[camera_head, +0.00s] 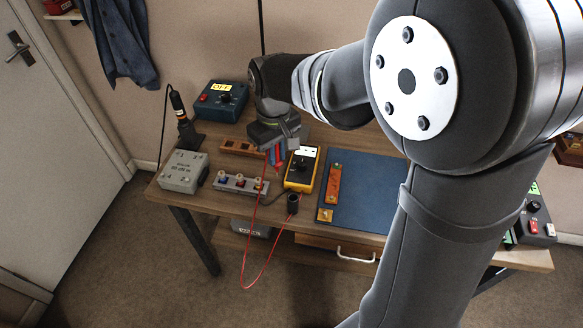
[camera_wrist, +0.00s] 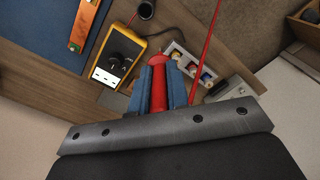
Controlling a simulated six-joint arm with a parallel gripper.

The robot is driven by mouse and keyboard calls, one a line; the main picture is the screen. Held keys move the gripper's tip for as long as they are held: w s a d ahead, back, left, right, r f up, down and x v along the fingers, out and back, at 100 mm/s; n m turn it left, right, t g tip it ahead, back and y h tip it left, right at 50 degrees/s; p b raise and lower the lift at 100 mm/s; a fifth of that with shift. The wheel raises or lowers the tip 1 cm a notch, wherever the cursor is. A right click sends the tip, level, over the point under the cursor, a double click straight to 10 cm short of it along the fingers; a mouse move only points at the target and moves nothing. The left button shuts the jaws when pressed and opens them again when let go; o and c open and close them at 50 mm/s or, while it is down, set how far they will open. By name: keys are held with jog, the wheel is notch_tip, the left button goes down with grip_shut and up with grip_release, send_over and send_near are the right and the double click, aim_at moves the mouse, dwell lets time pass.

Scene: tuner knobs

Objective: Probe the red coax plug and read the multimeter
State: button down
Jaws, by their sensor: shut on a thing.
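My gripper (camera_head: 276,156) is over the bench, between the plug strip and the multimeter. In the wrist view its blue fingers (camera_wrist: 160,88) are shut on the red probe (camera_wrist: 157,72), whose tip points away from the wrist. A red lead (camera_head: 252,222) hangs from it past the bench's front edge. The yellow multimeter (camera_head: 291,181) has a black dial and a pale display (camera_wrist: 108,76); I cannot read its value. The grey strip (camera_head: 231,187) carries several coax plugs (camera_wrist: 192,68) with coloured parts; which is red is unclear. The probe appears apart from them.
A black cup-like holder (camera_head: 293,204) stands at the bench's front edge. A blue mat (camera_head: 362,190) with an orange bar (camera_head: 333,184) lies right. A grey box (camera_head: 184,172), soldering iron (camera_head: 179,105) and blue unit marked OFF (camera_head: 221,101) stand left.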

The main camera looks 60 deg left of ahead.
jog(key=s+a, duration=0.6)
jog(key=a, duration=0.4)
jog(key=shift+s+a+f, duration=0.1)
jog(key=shift+s+f, duration=0.1)
jog(key=shift+f, duration=1.05)
jog(key=shift+s+a+f, duration=0.1)
jog(key=shift+s+f, duration=0.05)
jog(key=shift+f, duration=1.1)
jog(key=shift+f, duration=0.3)
jog(key=shift+r, duration=0.1)
notch_tip(320, 180, up, 5)
jog(key=shift+f, duration=0.1)
dwell(0.4)
